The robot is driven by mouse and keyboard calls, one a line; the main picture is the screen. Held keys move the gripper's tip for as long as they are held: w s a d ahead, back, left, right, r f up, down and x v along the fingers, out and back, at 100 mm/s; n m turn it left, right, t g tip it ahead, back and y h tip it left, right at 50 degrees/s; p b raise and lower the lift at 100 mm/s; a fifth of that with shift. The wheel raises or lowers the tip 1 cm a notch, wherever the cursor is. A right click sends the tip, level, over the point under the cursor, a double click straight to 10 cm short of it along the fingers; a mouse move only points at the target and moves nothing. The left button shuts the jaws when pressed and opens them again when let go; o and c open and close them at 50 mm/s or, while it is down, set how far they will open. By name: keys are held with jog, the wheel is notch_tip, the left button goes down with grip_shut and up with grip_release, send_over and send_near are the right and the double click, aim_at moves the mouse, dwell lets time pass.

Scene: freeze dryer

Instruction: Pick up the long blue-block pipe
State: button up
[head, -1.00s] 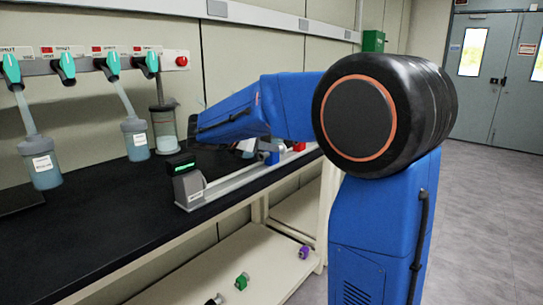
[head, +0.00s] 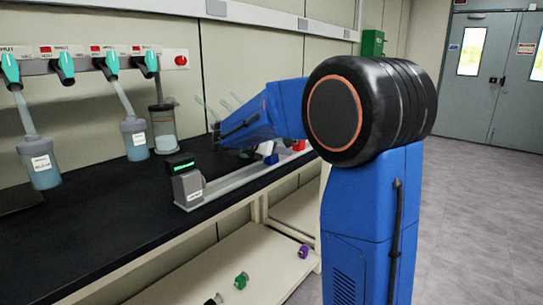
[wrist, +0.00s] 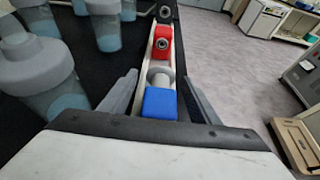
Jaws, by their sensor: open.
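In the wrist view, a blue block (wrist: 160,103) sits on the pale rail, with a grey-white round part just beyond it. A red block (wrist: 163,42) is farther along the same rail. My gripper (wrist: 160,80) is open, with one finger on each side of the blue block; I cannot tell whether they touch it. In the head view, the blue block (head: 271,158) shows small, partly behind my arm. Thin translucent tubes (head: 206,108) stand behind my arm; I cannot tell whether they join the blue block.
The rail (head: 232,181) lies on the black bench (head: 110,225), with a display box (head: 187,183) at its near end. Bottles of blue liquid (head: 40,165) hang from green valves (head: 66,67) at the left. A lower shelf (head: 205,270) holds small coloured parts.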

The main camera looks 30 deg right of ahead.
jog(key=c, duration=1.4)
jog(key=shift+o, duration=0.2)
jog(key=shift+r, duration=0.1)
